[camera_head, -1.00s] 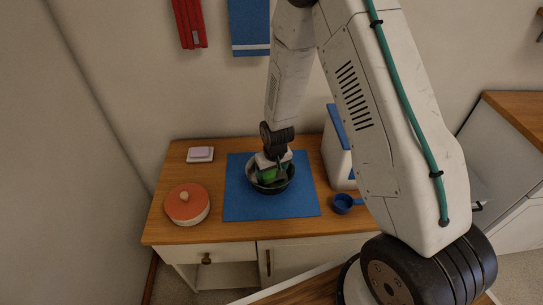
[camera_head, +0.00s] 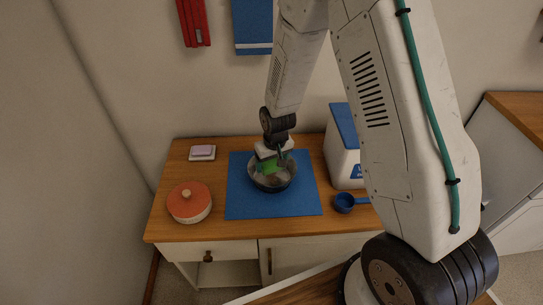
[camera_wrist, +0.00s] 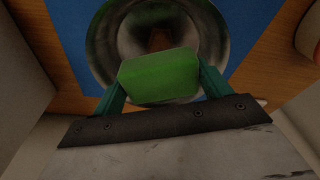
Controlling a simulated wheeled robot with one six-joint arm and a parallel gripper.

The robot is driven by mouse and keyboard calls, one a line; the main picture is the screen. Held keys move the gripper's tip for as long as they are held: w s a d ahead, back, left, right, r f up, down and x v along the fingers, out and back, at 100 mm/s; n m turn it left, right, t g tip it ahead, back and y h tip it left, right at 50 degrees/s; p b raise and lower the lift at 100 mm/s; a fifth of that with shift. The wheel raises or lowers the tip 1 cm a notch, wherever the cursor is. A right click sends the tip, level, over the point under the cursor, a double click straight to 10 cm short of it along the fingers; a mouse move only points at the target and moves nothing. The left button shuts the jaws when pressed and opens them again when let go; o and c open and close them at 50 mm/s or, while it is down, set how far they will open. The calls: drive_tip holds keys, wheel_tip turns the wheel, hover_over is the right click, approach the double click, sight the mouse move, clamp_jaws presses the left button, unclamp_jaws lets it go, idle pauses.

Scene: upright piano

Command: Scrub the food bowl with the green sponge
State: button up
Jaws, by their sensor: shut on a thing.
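The food bowl (camera_head: 271,186) is a dark round metal bowl on a blue mat (camera_head: 240,207). It also shows in the wrist view (camera_wrist: 107,22), with brownish smears on its inner wall. The green sponge (camera_wrist: 160,76) is a bright green block between my gripper's two teal fingers in the wrist view. My gripper (camera_head: 271,161) is shut on the sponge and points down over the back part of the bowl. The sponge (camera_head: 268,166) shows at the bowl's rear inside. Whether it touches the bowl's wall is hard to tell.
An orange-lidded pot (camera_head: 189,203) stands at the left front of the wooden counter. A soap dish (camera_head: 202,153) is behind it. A blue scoop (camera_head: 345,203) lies right of the mat, before a white bin with a blue lid (camera_head: 342,125). Towels hang on the wall behind.

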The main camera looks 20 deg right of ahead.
sight(272, 161)
drive_tip(key=shift+r, duration=1.75)
